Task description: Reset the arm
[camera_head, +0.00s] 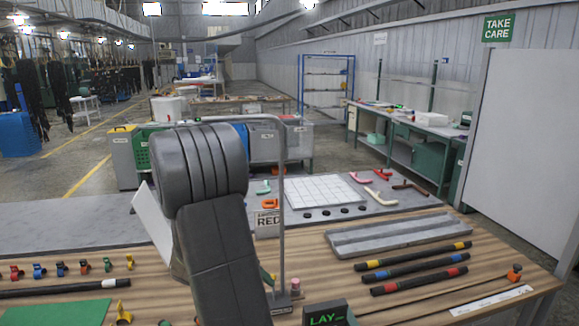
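My arm rises from the bottom centre of the head view as thick dark grey links and bends at a large ribbed joint. It covers part of the wooden table (437,298) and of the grey surface behind it. My gripper does not show; the arm's own links may hide it. I cannot tell whether it holds anything. A metal stand (282,215) with a bent top bar stands just right of and behind the arm. A card reading RED (268,222) is beside its pole.
Black hoses with yellow (412,256), blue (414,268) and red (419,281) bands lie at right, before a grooved grey tray (395,235). A small LAY display (326,315) stands at the front. Several coloured clips and a green mat (55,313) are at left. A white panel (518,130) stands at right.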

